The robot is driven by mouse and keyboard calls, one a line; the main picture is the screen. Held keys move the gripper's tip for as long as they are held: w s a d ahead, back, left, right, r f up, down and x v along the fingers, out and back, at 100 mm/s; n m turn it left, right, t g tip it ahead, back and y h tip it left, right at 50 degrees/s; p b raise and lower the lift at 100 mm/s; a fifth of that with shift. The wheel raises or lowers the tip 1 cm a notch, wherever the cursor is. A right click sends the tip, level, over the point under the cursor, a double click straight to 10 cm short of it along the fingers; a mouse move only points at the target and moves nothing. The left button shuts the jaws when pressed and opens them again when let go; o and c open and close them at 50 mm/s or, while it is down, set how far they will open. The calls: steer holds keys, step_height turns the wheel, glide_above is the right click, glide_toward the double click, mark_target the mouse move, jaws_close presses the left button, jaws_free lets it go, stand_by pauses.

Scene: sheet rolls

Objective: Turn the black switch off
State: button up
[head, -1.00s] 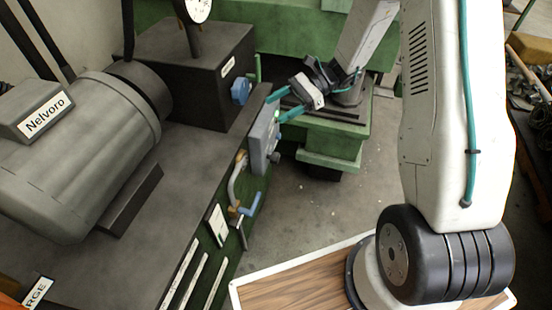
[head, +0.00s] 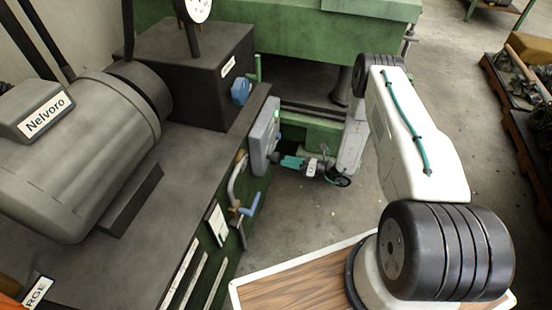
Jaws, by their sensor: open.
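A grey switch box (head: 262,136) is fixed to the side of the dark green machine bench, and I see it edge-on. A small dark knob (head: 275,157) shows low on its right face; it may be the black switch, but its position cannot be read. A small green spot shows above it. My gripper (head: 284,161) has teal fingers and is open. It is to the right of the box at about the height of the knob, with its fingertips towards it. I cannot tell whether the fingertips touch the knob. Nothing is seen between the fingers.
A curved metal pipe (head: 236,178) and a blue lever (head: 250,205) stick out below the box. A blue knob (head: 241,90) and a green-handled valve (head: 258,69) are above. A green machine (head: 290,44) stands behind.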

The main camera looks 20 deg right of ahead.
mark_target(276, 158)
steer(key=x, duration=0.5)
steer(key=shift+w+a, duration=0.25)
steer(key=shift+a, duration=0.1)
steer(key=c, duration=1)
